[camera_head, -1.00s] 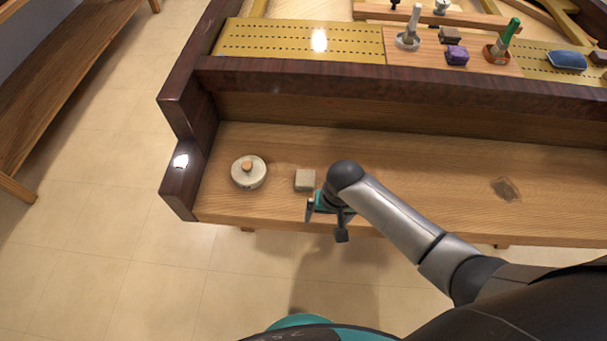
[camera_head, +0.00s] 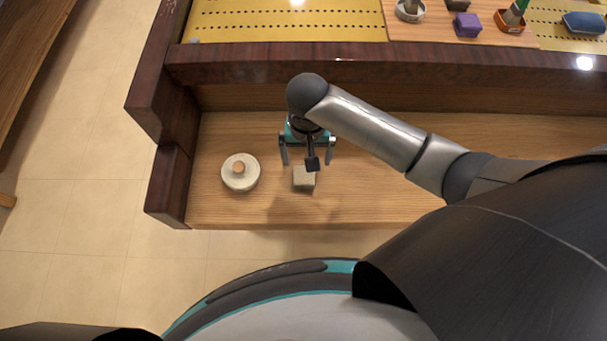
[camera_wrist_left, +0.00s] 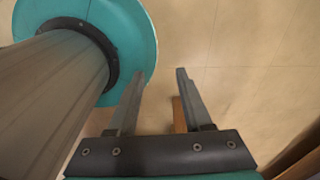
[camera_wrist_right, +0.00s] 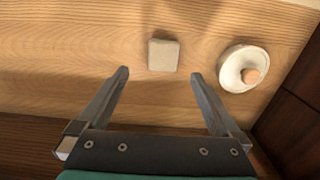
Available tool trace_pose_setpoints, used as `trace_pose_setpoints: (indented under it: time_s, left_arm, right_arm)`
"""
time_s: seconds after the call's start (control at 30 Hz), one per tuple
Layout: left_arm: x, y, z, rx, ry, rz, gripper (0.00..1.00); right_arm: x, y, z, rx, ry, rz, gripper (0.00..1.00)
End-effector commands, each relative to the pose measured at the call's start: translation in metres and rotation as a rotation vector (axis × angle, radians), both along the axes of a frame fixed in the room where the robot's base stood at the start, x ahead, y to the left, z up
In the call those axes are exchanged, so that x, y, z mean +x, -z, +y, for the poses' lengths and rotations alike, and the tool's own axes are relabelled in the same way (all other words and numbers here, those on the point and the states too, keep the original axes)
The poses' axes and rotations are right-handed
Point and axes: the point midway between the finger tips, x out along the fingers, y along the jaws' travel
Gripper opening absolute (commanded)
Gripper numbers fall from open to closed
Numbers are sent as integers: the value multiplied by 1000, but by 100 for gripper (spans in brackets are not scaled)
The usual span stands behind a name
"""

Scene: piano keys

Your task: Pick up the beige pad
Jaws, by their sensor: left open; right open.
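The beige pad (camera_head: 303,179) is a small square block lying on the wooden key ledge, right of a round white pot. In the right wrist view the pad (camera_wrist_right: 163,55) lies beyond the fingertips, between their lines. My right gripper (camera_head: 308,160) is open and empty above the ledge, pointing at the pad; its open fingers also show in the right wrist view (camera_wrist_right: 160,76). Part of the gripper covers the pad's upper edge in the head view. My left gripper (camera_wrist_left: 160,75) is open and empty over the tiled floor.
The round white pot with an orange-brown knob (camera_head: 240,172) sits close left of the pad. A dark wooden end block (camera_head: 168,185) bounds the ledge (camera_head: 215,207) on the left. A raised dark rail (camera_head: 230,68) runs behind. Purple block (camera_head: 467,25) and other items stand on the upper board.

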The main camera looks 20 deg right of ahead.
Motion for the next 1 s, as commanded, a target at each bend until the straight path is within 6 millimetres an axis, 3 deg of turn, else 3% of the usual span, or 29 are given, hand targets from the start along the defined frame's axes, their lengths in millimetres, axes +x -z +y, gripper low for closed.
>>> trace_pose_setpoints:
  time_s: [0.1,0.37,0.63,1.0]
  left_arm:
    - [0,11,0,0,1,0,50]
    - [18,15,-1,-3,2,-28,50]
    - [22,34,-2,-5,2,-36,50]
    - [16,36,-1,-2,3,-26,50]
  right_arm:
    - [0,25,0,-1,-1,1,100]
    - [0,43,1,0,-2,0,100]
    - [2,83,5,-1,-1,0,100]
    - [2,90,5,1,-2,-1,99]
